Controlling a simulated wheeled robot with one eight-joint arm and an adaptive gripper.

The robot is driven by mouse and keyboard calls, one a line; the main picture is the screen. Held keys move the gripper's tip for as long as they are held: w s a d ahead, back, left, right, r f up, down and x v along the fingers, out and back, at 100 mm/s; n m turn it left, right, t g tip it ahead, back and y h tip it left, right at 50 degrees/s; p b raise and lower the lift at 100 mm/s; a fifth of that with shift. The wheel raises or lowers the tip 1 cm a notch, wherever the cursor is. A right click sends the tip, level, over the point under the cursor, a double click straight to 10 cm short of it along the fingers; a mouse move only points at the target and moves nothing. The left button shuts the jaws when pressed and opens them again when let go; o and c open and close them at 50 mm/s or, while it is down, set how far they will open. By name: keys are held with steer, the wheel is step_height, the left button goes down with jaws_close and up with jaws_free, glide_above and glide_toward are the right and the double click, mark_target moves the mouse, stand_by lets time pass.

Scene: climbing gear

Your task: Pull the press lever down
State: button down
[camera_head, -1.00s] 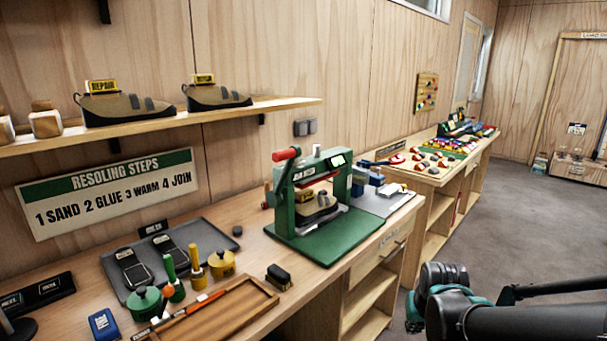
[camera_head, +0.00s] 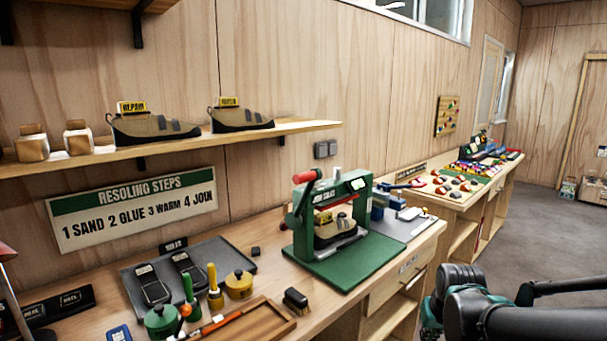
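The green press (camera_head: 361,209) stands on a green base plate (camera_head: 342,262) on the workbench. Its dark lever (camera_head: 303,204) is on the left side and rises to a red grip (camera_head: 305,176) at the top. A shoe with a yellow tag (camera_head: 337,230) sits inside the press frame. My arm shows at the lower right, over the floor and apart from the bench. I cannot make out the gripper's fingers in this view.
A wooden shelf (camera_head: 295,128) with shoes runs along the wall above the bench. Left of the press are a grey tray (camera_head: 215,250), pots with handled tools, a black brush (camera_head: 296,300) and a wooden tray (camera_head: 262,331). Open floor (camera_head: 535,235) lies to the right.

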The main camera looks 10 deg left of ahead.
steer(key=w+a+r+n+y, duration=0.1)
steer(key=w+a+r+n, duration=0.1)
steer(key=w+a+r, duration=0.5)
steer(key=w+a+r+n, duration=0.1)
steer(key=w+a+r, duration=0.3)
steer(key=r, duration=0.6)
steer(key=w+a+r+n+y, duration=0.1)
steer(key=w+a+r+n, duration=0.1)
steer(key=w+a+r, duration=0.5)
steer(key=s+a+r+n, duration=0.1)
steer(key=s+a+r, duration=0.1)
steer(key=a+r, duration=0.3)
steer(key=s+a+r+n+g, duration=0.1)
steer(key=a+r, duration=0.5)
steer(key=r, duration=0.7)
steer(key=s+a+r+n+g+y, duration=0.1)
steer(key=s+a+r+n, duration=0.2)
steer(key=r, duration=0.6)
steer(key=shift+a+r, duration=0.15)
steer(key=shift+a, duration=1.1)
steer(key=shift+s, duration=0.1)
step_height(320, 180, down, 12)
steer(key=shift+r, duration=0.15)
